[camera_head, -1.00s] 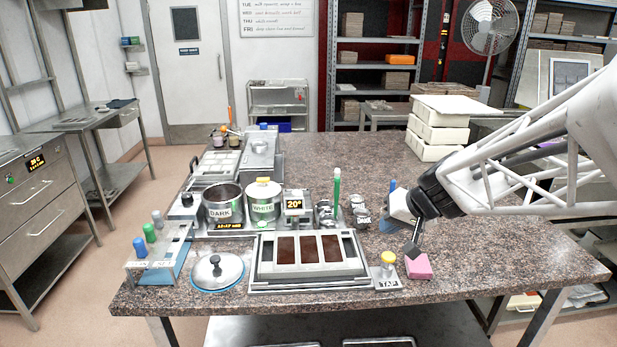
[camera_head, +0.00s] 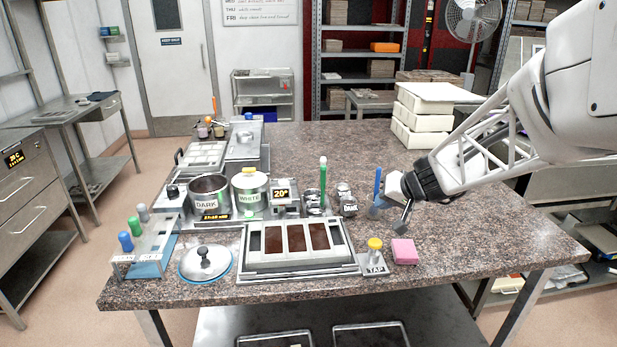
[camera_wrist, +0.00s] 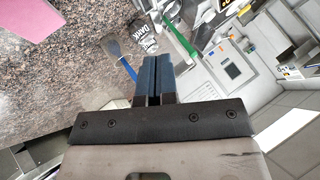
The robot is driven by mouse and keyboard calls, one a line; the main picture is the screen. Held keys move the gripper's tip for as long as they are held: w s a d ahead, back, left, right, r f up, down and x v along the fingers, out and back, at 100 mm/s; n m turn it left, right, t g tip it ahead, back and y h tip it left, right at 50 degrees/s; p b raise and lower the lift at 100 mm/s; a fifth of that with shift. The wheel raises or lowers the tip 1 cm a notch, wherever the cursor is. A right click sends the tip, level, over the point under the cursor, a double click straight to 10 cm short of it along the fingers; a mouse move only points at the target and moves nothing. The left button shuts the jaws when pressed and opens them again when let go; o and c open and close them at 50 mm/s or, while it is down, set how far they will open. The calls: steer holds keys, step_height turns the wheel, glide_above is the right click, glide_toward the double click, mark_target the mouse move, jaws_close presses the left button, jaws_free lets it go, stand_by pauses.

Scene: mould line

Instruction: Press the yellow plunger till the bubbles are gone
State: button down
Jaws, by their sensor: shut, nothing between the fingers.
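The yellow plunger (camera_head: 375,243) stands upright on a small metal plate marked TAP (camera_head: 375,268), at the table's front edge. My gripper (camera_head: 401,232) is shut and empty, up and to the right of the plunger and apart from it. Its dark closed fingers also show in the wrist view (camera_wrist: 153,62). The mould (camera_head: 255,265), left of the plunger, holds dark brown filling in several cavities. Bubbles are too small to make out. The plunger does not show in the wrist view.
A pink block (camera_head: 405,251) sits just right of the plunger, below my gripper; a pink surface shows in the wrist view (camera_wrist: 28,15). A blue-handled tool (camera_head: 377,182) stands behind. A lidded pan (camera_head: 205,262) is far left.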

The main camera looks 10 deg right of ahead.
mark_target(378, 241)
steer(key=shift+f, duration=4.3)
steer(key=shift+f, duration=1.35)
stand_by(0.5)
steer(key=shift+r, duration=1.3)
steer(key=shift+r, duration=0.15)
